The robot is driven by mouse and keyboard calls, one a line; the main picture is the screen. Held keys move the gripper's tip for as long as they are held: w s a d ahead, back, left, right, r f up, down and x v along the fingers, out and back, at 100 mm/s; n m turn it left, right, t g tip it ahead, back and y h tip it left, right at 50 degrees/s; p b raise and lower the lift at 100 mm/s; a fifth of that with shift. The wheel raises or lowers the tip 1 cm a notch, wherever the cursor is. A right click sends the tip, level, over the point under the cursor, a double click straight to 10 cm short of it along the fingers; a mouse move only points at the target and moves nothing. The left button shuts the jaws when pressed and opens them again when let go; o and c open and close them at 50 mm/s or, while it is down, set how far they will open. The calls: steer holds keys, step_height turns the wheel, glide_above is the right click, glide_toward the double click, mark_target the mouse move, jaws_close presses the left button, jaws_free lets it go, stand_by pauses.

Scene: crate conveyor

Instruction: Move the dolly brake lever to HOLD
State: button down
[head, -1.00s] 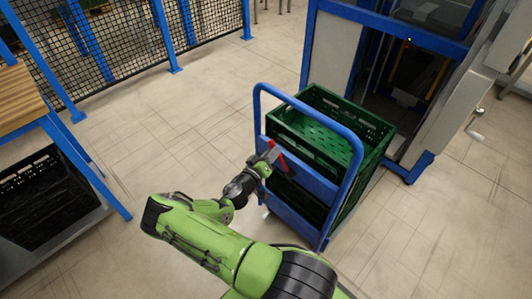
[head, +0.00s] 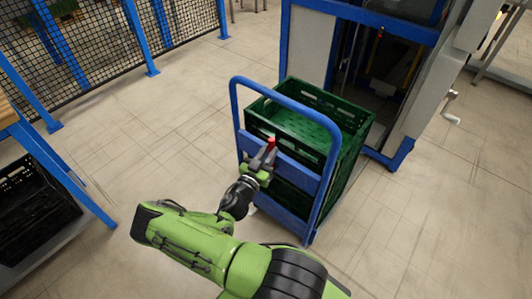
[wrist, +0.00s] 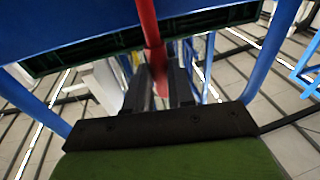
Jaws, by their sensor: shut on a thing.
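Only a short red piece shows above my gripper (head: 266,157) in the head view; the rest is hidden behind the jaws. In the wrist view the red lever (wrist: 148,25) comes down from the top into my gripper (wrist: 158,85), between the two dark fingers, which are shut on it. No HOLD marking is readable.
A green crate (head: 352,115) stands on the dolly. Behind it is a blue-framed machine (head: 402,152) with a crank (head: 451,118). A black crate (head: 32,205) sits under a bench at left. The floor left of the dolly is clear.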

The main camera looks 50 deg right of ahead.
steer(key=shift+s+f, duration=0.1)
steer(key=shift+s, duration=0.1)
stand_by(0.4)
steer(key=c, duration=1)
jaws_free()
steer(key=shift+o, duration=0.2)
steer(key=p+v, duration=0.2)
steer(key=v, duration=1.3)
steer(key=shift+a, duration=0.35)
